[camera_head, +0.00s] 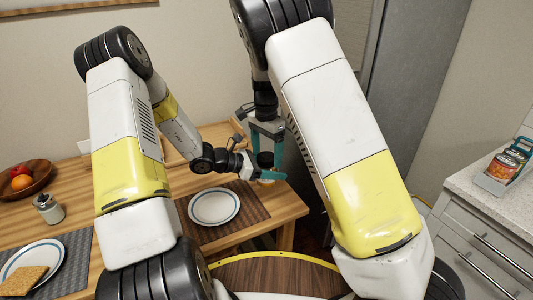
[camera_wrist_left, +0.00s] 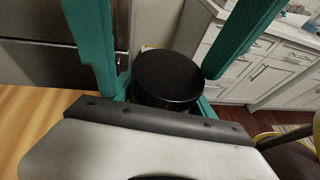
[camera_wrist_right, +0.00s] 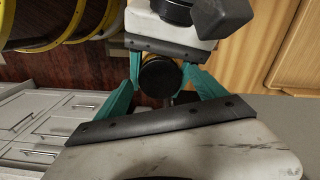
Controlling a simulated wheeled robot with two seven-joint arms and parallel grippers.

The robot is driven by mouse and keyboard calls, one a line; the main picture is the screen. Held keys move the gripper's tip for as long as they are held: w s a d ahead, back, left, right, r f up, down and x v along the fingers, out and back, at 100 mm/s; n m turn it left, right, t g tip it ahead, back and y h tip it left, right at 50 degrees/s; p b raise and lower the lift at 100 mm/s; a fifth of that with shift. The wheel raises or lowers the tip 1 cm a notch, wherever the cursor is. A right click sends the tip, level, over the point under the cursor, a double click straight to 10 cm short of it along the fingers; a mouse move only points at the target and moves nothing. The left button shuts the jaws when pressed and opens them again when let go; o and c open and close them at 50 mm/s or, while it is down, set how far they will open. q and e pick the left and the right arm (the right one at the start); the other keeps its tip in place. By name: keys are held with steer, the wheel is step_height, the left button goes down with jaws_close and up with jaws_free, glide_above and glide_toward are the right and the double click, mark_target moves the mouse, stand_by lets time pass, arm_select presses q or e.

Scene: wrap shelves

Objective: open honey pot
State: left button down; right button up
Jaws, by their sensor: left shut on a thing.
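The honey pot (camera_head: 266,159) is at the near right corner of the table, between my two grippers. Its round black lid fills the gap between the teal fingers in the left wrist view (camera_wrist_left: 168,78) and also shows in the right wrist view (camera_wrist_right: 158,77). My left gripper (camera_head: 262,170) reaches in from the left and is shut on the pot. My right gripper (camera_head: 267,145) points down from above, its fingers on both sides of the lid. I cannot tell whether they touch it. The pot's body is mostly hidden by the fingers.
A white plate (camera_head: 214,206) on a dark mat lies left of the pot. A fruit bowl (camera_head: 27,181), a small jar (camera_head: 48,208) and a plate with toast (camera_head: 24,279) are further left. A counter with cans (camera_head: 505,164) is at the right.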

steer(key=shift+r, duration=2.25)
